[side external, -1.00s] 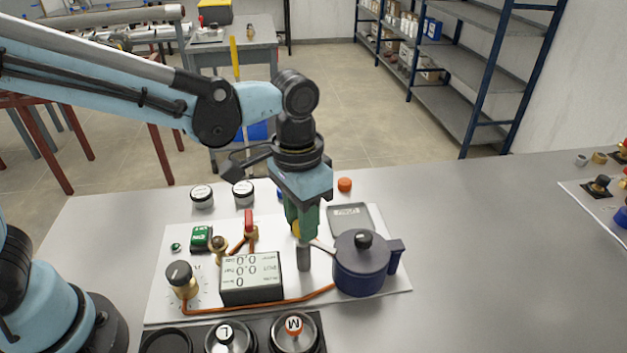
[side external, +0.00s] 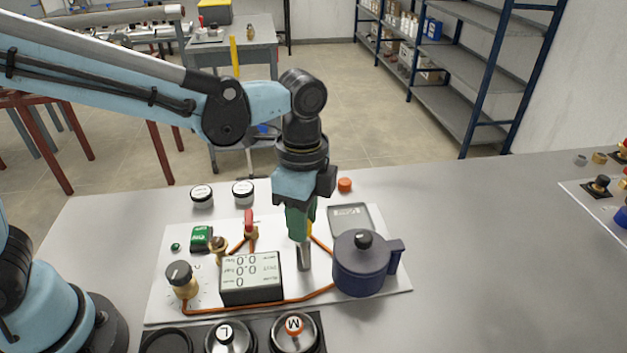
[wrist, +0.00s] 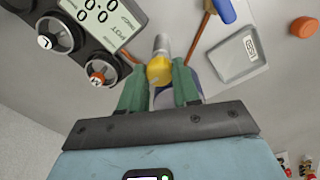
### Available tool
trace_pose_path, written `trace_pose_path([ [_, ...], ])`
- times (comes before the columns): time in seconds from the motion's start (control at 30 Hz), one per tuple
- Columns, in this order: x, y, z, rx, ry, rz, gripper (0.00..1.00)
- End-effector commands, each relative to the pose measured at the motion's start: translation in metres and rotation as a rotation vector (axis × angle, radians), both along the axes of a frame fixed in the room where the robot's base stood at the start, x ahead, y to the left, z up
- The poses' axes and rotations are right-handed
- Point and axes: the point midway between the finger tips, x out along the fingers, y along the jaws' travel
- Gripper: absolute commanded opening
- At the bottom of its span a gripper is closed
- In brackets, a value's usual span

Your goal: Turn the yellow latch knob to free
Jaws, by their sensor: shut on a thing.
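The yellow latch knob (wrist: 159,69) sits on top of a short grey post, and the post (side external: 304,258) stands upright on the white board beside the dark blue lidded vessel (side external: 361,268). My gripper (side external: 301,232) points down over the post, its green fingers around the knob. In the wrist view my gripper (wrist: 158,84) has one green finger on each side of the knob, shut on it. In the side view the fingers hide most of the knob. I cannot tell from its shape how far the knob is turned.
A display box (side external: 251,277) stands left of the post, with a brass knob (side external: 181,279) and a red-handled valve (side external: 249,225) near it. Orange pipes cross the board.

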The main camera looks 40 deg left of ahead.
Motion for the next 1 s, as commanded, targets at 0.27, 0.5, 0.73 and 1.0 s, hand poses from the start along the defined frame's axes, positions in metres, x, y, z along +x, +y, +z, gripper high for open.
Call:
trace_pose_path([
  [0.27, 0.0008, -0.0013, -0.0001, -0.002, -0.004, -0.197, 0.01],
  [0.5, 0.0008, -0.0015, -0.0001, -0.002, -0.004, -0.293, 0.01],
  [0.73, 0.0007, -0.0018, -0.0001, -0.002, -0.003, -0.327, 0.01],
  [1.0, 0.0006, -0.0018, -0.0001, -0.003, -0.004, -0.33, 0.01],
])
